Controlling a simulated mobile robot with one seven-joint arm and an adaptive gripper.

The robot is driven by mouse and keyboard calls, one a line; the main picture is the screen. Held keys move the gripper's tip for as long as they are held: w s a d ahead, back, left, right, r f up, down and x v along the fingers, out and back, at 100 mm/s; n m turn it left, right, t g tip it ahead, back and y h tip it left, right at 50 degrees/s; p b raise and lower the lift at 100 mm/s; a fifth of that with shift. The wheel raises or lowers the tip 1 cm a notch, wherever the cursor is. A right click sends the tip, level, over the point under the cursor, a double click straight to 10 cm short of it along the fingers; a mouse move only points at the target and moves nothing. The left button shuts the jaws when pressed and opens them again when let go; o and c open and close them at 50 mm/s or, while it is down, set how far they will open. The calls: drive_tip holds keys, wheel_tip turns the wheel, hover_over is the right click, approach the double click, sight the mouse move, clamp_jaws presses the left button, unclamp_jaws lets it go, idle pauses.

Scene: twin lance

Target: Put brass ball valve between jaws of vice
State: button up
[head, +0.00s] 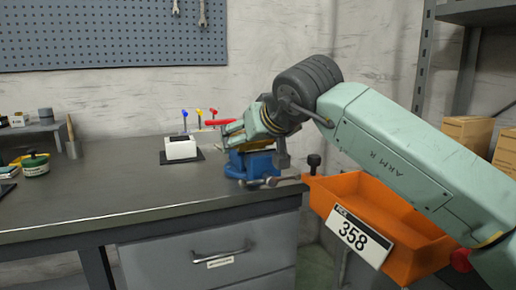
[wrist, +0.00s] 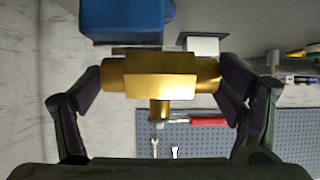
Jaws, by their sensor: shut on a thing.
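The brass ball valve (wrist: 160,75) is held across between the two fingers of my gripper (wrist: 161,84), which press on its ends. Its stem carries a lever with a red grip (wrist: 208,121), and this red grip also shows in the head view (head: 220,122). In the head view my gripper (head: 238,132) is just above the blue vice (head: 250,164) at the bench's right end and hides most of the valve and the vice jaws. The vice body shows at the top of the wrist view (wrist: 125,20), apart from the valve in that picture.
A white block (head: 180,149) on a dark mat stands left of the vice, with several coloured-handled tools behind it. An orange bin (head: 365,205) labelled 358 hangs right of the bench (head: 100,195). A pegboard (head: 110,35) is on the wall. The bench's middle is clear.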

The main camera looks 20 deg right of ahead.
sight(259, 151)
drive_tip(key=w+d, duration=0.2)
drive_tip(key=w, duration=0.2)
drive_tip(key=shift+w+d+f, duration=0.15)
drive_tip(key=shift+w+d, duration=0.2)
drive_tip(key=shift+d, duration=0.05)
drive_tip(key=f, duration=0.3)
drive_tip(key=shift+w+d, duration=0.25)
drive_tip(key=shift+w, duration=0.1)
drive_tip(key=shift+f, duration=0.35)
drive_tip(key=shift+f, duration=0.25)
drive_tip(key=o, duration=1.7)
drive_tip(key=shift+c, duration=0.2)
